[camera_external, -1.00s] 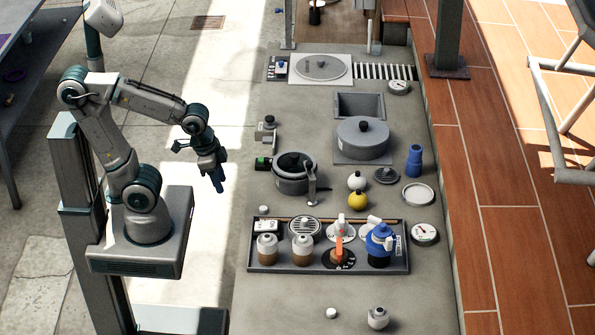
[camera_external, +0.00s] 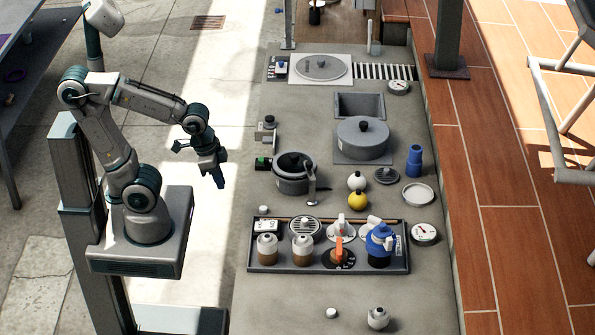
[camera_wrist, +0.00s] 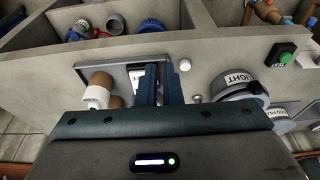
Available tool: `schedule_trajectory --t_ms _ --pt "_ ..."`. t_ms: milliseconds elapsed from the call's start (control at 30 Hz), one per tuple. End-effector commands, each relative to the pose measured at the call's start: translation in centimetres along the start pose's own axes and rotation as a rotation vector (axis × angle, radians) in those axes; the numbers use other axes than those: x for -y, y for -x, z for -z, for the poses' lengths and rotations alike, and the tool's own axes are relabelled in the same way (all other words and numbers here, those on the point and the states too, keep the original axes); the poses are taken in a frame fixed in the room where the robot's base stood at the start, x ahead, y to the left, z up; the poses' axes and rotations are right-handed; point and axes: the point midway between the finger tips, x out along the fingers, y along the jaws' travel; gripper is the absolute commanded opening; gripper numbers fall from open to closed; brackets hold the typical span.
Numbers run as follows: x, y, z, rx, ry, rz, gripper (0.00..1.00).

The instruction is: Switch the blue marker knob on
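Several knobs stand in a shallow grey tray (camera_external: 252,268) on the counter; I cannot tell for sure which is the blue marker knob. At the tray's right end is a blue-topped piece (camera_external: 380,240). Left of it an orange knob (camera_external: 338,247) sits on a black dial, with a white knob (camera_external: 341,226) behind it. A small panel at the back left carries a small blue knob (camera_external: 280,66). My gripper (camera_external: 220,184) hangs left of the counter, pointing down, apart from everything. In the wrist view its two dark fingers (camera_wrist: 159,82) look close together, with nothing visible between them.
A pot (camera_external: 293,180) and a larger lidded pot (camera_external: 362,138) stand behind the tray. A blue bottle (camera_external: 414,160), a yellow ball-like piece (camera_external: 358,200) and a dial gauge (camera_external: 424,233) stand at the right. The counter's front is mostly clear.

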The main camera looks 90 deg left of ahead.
Motion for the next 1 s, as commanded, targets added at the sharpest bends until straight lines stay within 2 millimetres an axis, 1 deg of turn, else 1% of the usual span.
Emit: schedule_trajectory --t_ms 133,233,467,567,767,900,967,1000 --pt "0.8 -0.4 0.6 0.02 0.079 -0.022 0.0" --pt "1.9 -0.9 1.4 0.042 0.184 -0.055 0.0" --pt "5.9 -2.4 3.6 0.074 0.497 -0.152 0.0" --pt "8.1 -3.1 4.5 0.074 0.636 -0.194 0.0" --pt "13.5 -4.5 5.5 0.052 0.916 -0.273 0.0" --pt "17.5 -5.3 5.6 0.022 1.092 -0.32 0.0" --pt "19.1 -5.7 5.5 0.008 1.162 -0.338 0.0" --pt "20.3 -5.9 5.3 -0.003 1.209 -0.349 0.0"
